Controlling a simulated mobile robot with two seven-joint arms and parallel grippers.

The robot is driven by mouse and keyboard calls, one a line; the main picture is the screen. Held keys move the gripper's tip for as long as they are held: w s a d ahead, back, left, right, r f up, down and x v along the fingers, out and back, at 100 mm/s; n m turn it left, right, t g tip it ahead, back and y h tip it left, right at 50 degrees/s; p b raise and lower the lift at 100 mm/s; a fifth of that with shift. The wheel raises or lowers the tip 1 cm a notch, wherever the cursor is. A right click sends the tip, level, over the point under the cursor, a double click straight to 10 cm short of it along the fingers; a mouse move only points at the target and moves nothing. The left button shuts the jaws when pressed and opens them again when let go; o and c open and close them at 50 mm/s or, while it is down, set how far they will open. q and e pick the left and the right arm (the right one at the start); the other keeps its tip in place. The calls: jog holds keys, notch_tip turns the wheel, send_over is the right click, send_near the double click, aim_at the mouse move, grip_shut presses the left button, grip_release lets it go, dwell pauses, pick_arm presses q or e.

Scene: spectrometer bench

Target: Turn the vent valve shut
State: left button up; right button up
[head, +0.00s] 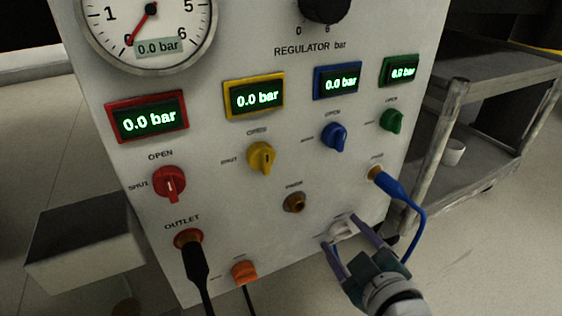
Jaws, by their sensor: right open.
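My right gripper (340,231) is in the lower right, reaching up to the panel from below. Its two purple fingers are open, one on each side of a white knob (342,229) low on the panel. Whether they touch it I cannot tell. The small label by this knob is unreadable and partly hidden, so I cannot confirm that it is the vent valve. An orange knob (244,272) sits lower left on the panel, its label also too small to read. My left gripper is out of view.
The panel (225,200) carries red (169,183), yellow (261,158), blue (334,136) and green (391,120) knobs under displays reading 0.0 bar. A blue hose (413,206) hangs close to my right gripper. A black hose (196,267) hangs from the outlet. A metal cart (480,110) stands right.

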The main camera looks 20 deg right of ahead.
jog(key=shift+s+r, duration=0.15)
jog(key=p+v, duration=0.5)
jog(key=v, duration=0.4)
jog(key=shift+s+p, duration=0.25)
jog(key=shift+p, duration=0.15)
jog(key=shift+a, duration=0.1)
